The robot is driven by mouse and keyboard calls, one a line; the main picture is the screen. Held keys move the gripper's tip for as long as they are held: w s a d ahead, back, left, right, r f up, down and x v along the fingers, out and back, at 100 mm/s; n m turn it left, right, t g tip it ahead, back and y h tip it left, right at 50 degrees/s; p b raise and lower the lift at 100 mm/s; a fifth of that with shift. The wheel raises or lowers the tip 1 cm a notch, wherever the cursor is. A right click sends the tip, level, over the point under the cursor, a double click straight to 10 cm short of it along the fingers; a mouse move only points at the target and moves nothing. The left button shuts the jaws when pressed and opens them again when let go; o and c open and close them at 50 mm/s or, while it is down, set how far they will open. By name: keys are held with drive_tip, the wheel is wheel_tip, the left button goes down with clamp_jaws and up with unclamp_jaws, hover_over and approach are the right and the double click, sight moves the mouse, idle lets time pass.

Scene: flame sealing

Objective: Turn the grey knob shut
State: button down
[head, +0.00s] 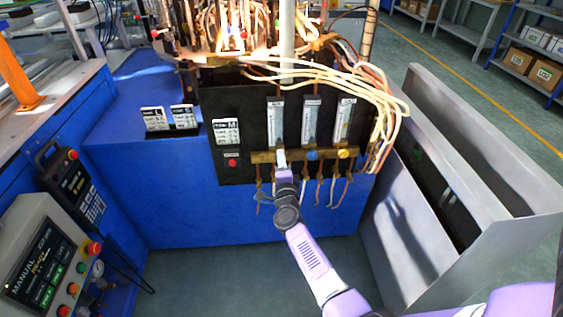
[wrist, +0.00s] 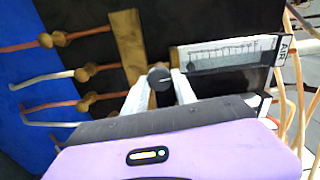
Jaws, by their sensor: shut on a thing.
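The grey knob (wrist: 159,78) is a small dark round knob on the brass bar (wrist: 129,42), below a flow meter marked AIR (wrist: 228,54). In the wrist view it sits between the two pale fingers of my gripper (wrist: 160,88), which are shut on its sides. In the head view my gripper (head: 281,159) is at the left end of the brass bar (head: 327,155) and covers the knob. The knob's turn angle is hard to read.
A blue knob (head: 312,155) and a yellow knob (head: 343,153) sit to the right on the same bar. Pale hoses (head: 385,100) hang at the panel's right. A grey metal bin (head: 430,200) stands on the right. A red button (head: 232,163) is left of my gripper.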

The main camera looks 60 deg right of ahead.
idle(0.3)
drive_tip(key=c, duration=1)
unclamp_jaws()
drive_tip(key=shift+c, duration=0.2)
drive_tip(key=p+v, duration=0.2)
drive_tip(key=v, duration=0.6)
drive_tip(key=shift+w, duration=0.1)
